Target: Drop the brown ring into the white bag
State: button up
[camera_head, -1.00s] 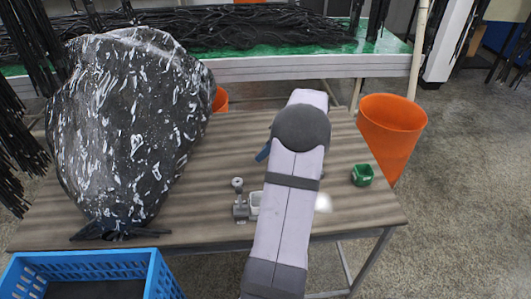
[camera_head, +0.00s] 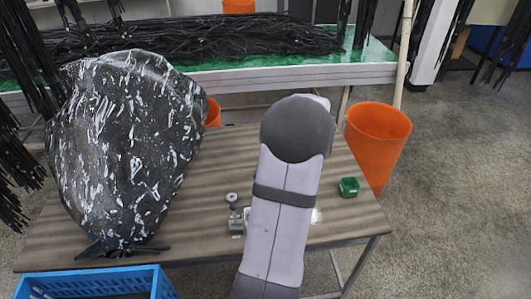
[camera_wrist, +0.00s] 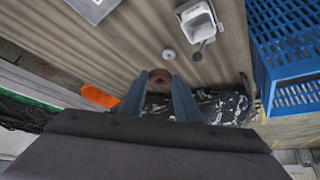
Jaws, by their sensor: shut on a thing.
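In the wrist view the brown ring (camera_wrist: 160,76) is small and round, with a hole in its middle. It sits between the blue-grey fingertips of my gripper (camera_wrist: 159,82), which are shut on it. A bulging plastic bag (camera_head: 125,140), looking black with white streaks, stands on the left of the wooden table in the head view; no plainly white bag shows. In the wrist view part of it (camera_wrist: 228,104) lies beyond and to the right of my fingers, apart from the ring. My gripper is hidden behind my arm in the head view.
The table (camera_head: 210,175) also bears a metal fixture (camera_head: 237,226) and a small green container (camera_head: 349,187). A blue crate (camera_head: 90,285) stands at the near left. An orange bucket (camera_head: 378,140) stands right of the table. Black hoses (camera_head: 190,38) lie on the bench behind.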

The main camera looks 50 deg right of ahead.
jog(key=s+a+f+n, duration=0.1)
jog(key=s+a+f, duration=0.1)
jog(key=a+f, duration=0.2)
jog(key=shift+s+a+f+n+y, duration=0.3)
jog(key=shift+a+f+y, duration=0.1)
jog(key=shift+f, duration=0.3)
jog(key=shift+f, duration=0.15)
jog(key=shift+f+b, duration=1.05)
jog(key=shift+f, duration=1.8)
jog(key=o, duration=1.1)
jog(key=shift+c, duration=0.2)
jog(key=shift+w, duration=0.1)
